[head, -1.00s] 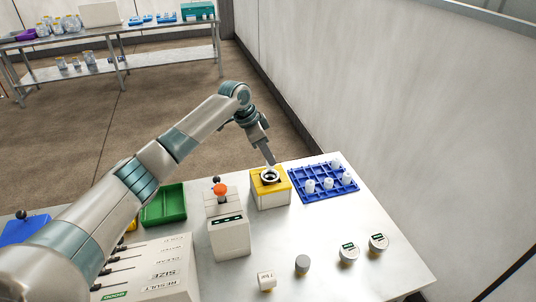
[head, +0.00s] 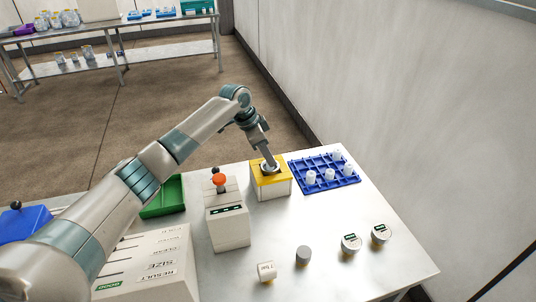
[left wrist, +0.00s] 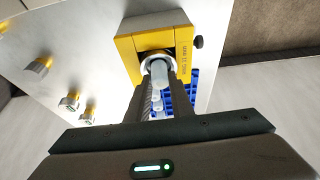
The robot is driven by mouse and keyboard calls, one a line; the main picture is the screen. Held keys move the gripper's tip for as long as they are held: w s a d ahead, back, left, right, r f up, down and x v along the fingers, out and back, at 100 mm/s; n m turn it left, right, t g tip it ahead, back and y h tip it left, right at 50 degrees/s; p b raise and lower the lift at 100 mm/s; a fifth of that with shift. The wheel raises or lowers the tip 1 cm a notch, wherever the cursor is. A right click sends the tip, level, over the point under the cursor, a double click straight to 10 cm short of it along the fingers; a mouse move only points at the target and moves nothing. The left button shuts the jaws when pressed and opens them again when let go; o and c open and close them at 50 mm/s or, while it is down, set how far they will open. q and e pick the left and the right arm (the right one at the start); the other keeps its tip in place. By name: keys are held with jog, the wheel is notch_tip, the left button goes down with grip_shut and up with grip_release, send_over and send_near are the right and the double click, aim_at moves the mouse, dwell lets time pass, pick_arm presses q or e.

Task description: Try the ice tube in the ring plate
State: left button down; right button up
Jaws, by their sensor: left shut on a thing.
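The ring plate (head: 284,179) is the yellow top of a white box, with a metal ring around a dark opening. My left gripper (head: 268,164) points down at the ring and partly hides it in the head view. In the left wrist view my left gripper (left wrist: 162,98) is shut on a pale, translucent ice tube (left wrist: 160,72). The tube lines up with the metal ring (left wrist: 146,64) and its far end appears within the ring's outline. I cannot tell how deep it sits. My right gripper is not in view.
A blue rack (head: 348,182) with several white tubes stands close right of the ring plate. A white device with an orange knob (head: 219,179) stands to the left. A green tray (head: 160,205) and small round pieces (head: 303,254) are nearby.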

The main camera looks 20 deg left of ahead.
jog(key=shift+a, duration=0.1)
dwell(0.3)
pick_arm(q)
jog(key=c, duration=1.5)
grip_release()
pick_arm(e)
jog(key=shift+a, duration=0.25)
pick_arm(q)
jog(key=shift+r, duration=0.1)
jog(key=shift+s+a+r, duration=0.1)
jog(key=shift+a+r, duration=0.15)
jog(key=shift+r, duration=0.25)
jog(key=b+v, duration=0.5)
jog(key=v, duration=1.1)
jog(key=shift+s+a, duration=0.1)
jog(key=shift+s, duration=0.05)
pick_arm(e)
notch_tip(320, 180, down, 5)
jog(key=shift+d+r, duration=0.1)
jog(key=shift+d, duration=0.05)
